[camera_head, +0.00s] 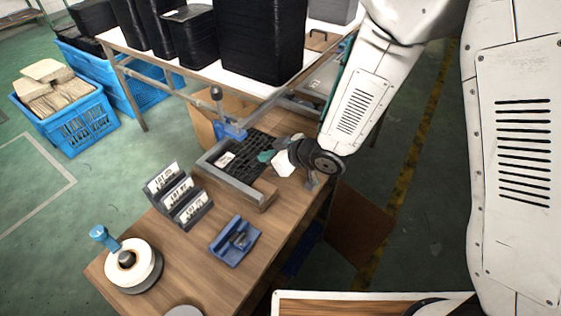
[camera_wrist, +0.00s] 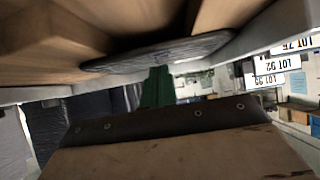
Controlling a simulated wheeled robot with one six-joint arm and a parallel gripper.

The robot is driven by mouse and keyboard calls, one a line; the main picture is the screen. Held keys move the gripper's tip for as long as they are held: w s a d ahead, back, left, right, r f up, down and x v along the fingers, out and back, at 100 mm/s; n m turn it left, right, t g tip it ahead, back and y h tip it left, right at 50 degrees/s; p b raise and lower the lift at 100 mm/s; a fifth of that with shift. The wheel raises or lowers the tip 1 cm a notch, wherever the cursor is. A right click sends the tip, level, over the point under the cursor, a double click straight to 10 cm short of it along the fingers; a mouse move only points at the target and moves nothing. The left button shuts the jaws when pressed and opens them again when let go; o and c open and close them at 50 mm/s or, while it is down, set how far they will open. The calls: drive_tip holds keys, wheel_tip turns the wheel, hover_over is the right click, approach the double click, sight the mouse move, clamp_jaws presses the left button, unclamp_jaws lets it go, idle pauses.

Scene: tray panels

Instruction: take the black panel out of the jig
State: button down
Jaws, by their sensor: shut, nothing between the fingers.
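The black panel (camera_head: 262,143), with a grid of cells, lies in the grey jig (camera_head: 232,186) on the wooden bench. A white label shows near its left end. My gripper (camera_head: 266,156) is over the panel's right part, its greenish fingertips shut and empty. The head view does not show whether they touch the panel. In the wrist view my green fingers (camera_wrist: 157,88) point at a thin dark slab (camera_wrist: 150,55), which looks like the panel's edge, beside a grey jig wall. My wrist hides the panel's right end in the head view.
A blue clamp (camera_head: 230,130) with a black knob stands at the jig's back edge. A wooden block (camera_head: 265,196) sits at its front corner. Lot cards (camera_head: 178,195), a blue holder (camera_head: 235,241) and a tape roll (camera_head: 134,266) stand nearer. A table with black bins (camera_head: 262,40) is behind.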

sight(247, 155)
drive_tip(key=a, duration=0.1)
drive_tip(key=w+a, duration=0.2)
drive_tip(key=a, duration=0.1)
drive_tip(key=shift+w+a, duration=0.1)
drive_tip(key=shift+w, duration=0.15)
drive_tip(key=shift+f, duration=0.8)
drive_tip(key=shift+s+f, duration=0.1)
